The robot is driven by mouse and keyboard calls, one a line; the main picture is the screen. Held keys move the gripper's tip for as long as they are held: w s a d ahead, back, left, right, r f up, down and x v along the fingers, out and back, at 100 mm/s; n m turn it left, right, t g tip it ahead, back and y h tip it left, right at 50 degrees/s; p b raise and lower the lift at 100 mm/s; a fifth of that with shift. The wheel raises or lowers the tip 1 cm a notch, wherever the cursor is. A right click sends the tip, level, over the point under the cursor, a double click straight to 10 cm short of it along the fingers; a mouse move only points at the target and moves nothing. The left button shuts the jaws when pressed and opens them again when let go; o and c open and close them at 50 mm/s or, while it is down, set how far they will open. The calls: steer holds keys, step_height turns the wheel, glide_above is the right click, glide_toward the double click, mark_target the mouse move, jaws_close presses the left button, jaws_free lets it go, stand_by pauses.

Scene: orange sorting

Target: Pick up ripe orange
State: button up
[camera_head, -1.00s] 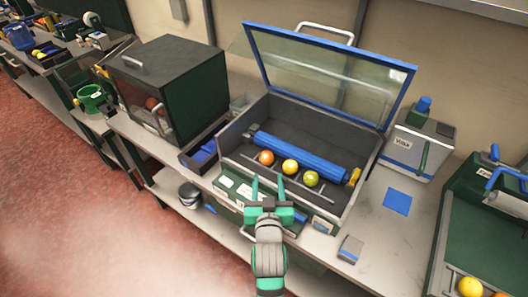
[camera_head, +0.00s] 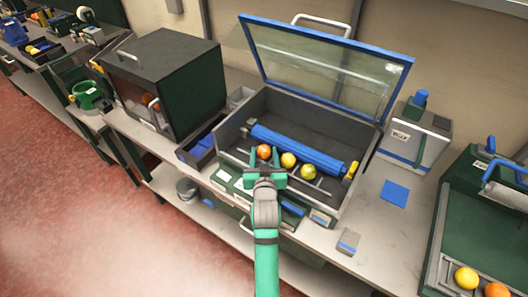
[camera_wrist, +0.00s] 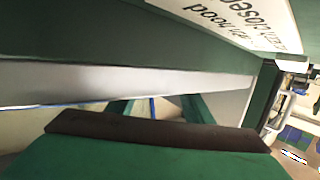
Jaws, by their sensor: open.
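An orange-coloured fruit (camera_head: 264,151) sits at the left end of a row of three in the open grey machine (camera_head: 355,184), in front of its blue roller (camera_head: 300,151). A yellow fruit (camera_head: 288,160) and a yellow-green fruit (camera_head: 308,172) lie to its right. My gripper (camera_head: 267,162) is open at the machine's front edge, its fingers pointing at the orange fruit. In the head view the fingertips appear either side of its lower part; I cannot tell whether they touch it. The wrist view shows no fruit, only close green and grey surfaces and an upside-down label (camera_wrist: 235,15).
The machine's clear, blue-framed lid (camera_head: 325,70) stands raised behind the fruits. A dark closed box (camera_head: 165,80) stands to the left. A grey canister (camera_head: 415,135) and a blue pad (camera_head: 395,193) are to the right. More fruits lie at the lower right.

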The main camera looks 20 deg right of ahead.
steer(key=c, duration=0.7)
steer(key=shift+r, duration=0.1)
